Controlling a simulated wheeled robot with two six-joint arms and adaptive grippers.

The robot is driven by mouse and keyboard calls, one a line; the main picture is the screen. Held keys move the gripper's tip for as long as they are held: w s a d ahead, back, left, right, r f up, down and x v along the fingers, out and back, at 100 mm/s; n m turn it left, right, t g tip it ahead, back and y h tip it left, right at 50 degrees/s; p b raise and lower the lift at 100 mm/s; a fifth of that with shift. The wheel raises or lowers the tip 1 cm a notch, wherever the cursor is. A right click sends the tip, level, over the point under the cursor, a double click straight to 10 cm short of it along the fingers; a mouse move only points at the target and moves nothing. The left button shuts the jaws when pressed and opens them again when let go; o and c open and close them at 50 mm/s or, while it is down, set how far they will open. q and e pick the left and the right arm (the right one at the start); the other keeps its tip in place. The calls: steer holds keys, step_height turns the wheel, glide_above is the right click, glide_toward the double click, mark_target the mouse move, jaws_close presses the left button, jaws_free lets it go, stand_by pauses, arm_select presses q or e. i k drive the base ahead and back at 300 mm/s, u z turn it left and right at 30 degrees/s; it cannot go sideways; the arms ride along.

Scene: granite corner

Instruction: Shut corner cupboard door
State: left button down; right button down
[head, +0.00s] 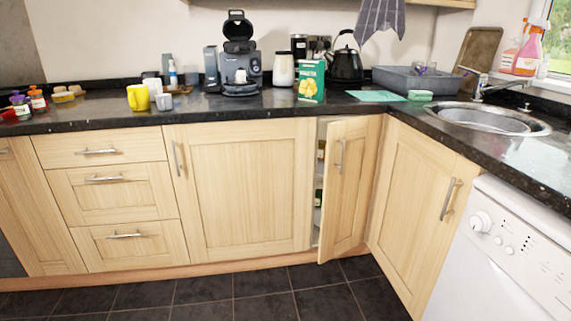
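The corner cupboard door (345,190) is light wood with a vertical metal handle (340,155) near its left edge. It stands partly open in the head view, its left edge swung out into the room. A narrow dark gap shows along its left side, with a few bottles or jars (319,190) on shelves inside; most of the inside is hidden. The door's right edge meets the corner, close to the right-hand cupboard door (412,203). Neither of my grippers is in view.
Dark granite worktop (110,112) runs above, carrying a coffee machine (240,65), a green box (311,81), a kettle (346,64) and a sink (487,119). A white washing machine (500,255) stands at the right. The dark tiled floor (240,292) before the cupboards is clear.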

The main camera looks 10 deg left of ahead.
mark_target(352, 149)
steer(key=u, duration=0.25)
steer(key=i, duration=0.65)
steer(key=z, duration=0.6)
steer(key=i, duration=0.55)
steer(key=z, duration=0.7)
